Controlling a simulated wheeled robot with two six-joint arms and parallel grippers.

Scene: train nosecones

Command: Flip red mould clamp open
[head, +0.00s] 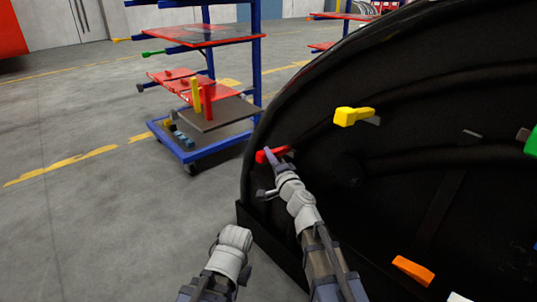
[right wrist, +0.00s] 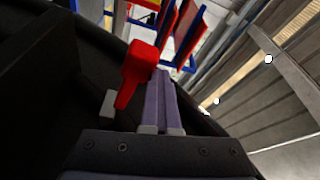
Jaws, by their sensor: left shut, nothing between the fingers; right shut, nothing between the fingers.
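The red mould clamp (head: 271,154) is on the lower left part of the large black mould (head: 400,215), near its rim. In the right wrist view the clamp (right wrist: 141,65) shows a wide red head and a narrower red stem. My right gripper (head: 270,155) is at the clamp, its purple fingers shut and empty. In the right wrist view the shut fingers (right wrist: 160,80) lie just right of the clamp's stem, very close; I cannot tell if they touch. My left arm shows at the bottom of the head view, but its gripper fingers are hidden.
A yellow clamp (head: 350,116), an orange clamp (head: 413,270) and a green clamp (head: 532,142) are also on the mould. A blue rack (head: 257,60) with red shelves stands behind, left of the mould.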

